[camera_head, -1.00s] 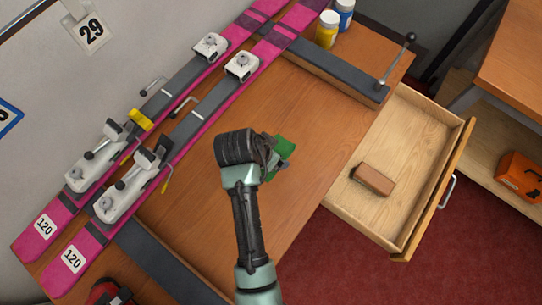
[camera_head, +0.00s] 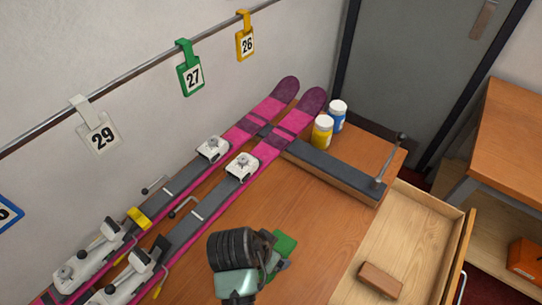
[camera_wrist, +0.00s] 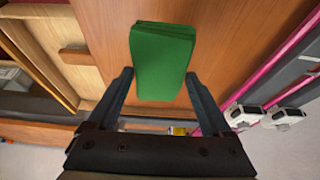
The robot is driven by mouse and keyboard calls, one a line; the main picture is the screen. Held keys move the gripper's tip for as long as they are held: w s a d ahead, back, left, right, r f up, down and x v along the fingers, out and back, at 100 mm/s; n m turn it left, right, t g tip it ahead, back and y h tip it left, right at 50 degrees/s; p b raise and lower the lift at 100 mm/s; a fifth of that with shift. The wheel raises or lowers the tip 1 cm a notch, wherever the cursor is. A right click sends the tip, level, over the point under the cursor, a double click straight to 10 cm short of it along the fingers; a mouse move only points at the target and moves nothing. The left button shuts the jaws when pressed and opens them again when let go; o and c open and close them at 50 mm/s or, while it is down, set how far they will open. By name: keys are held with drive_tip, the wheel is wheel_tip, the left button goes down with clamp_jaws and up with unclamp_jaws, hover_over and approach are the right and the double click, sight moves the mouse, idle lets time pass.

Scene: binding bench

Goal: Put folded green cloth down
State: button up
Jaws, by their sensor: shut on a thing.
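The folded green cloth (camera_head: 286,244) shows beyond my gripper (camera_head: 272,258) in the head view, partly hidden by it. In the wrist view the cloth (camera_wrist: 163,62) is a flat green block between the two fingertips of my gripper (camera_wrist: 161,78), and the gripper is shut on it. The cloth is over the wooden bench top (camera_head: 318,210). I cannot tell how high above the wood it is.
Two pink skis (camera_head: 262,150) with bindings lie along the left of the bench. Yellow (camera_head: 322,132) and blue-labelled (camera_head: 337,114) jars stand at the back. An open drawer (camera_head: 420,235) at right holds a brown block (camera_head: 380,279). Bare wood lies between skis and drawer.

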drive_tip(key=shift+s+f+n+y, duration=0.2)
drive_tip(key=shift+s+n+y, duration=0.2)
drive_tip(key=shift+n, duration=0.3)
drive_tip(key=shift+s+d+f+n+y, duration=0.1)
drive_tip(key=shift+s+n+y, duration=0.45)
drive_tip(key=shift+n, duration=0.65)
drive_tip(key=n, duration=0.1)
drive_tip(key=s+n+y, duration=0.1)
drive_tip(key=n, duration=0.1)
drive_tip(key=shift+s+d+t, duration=0.1)
drive_tip(key=shift+s+t, duration=0.2)
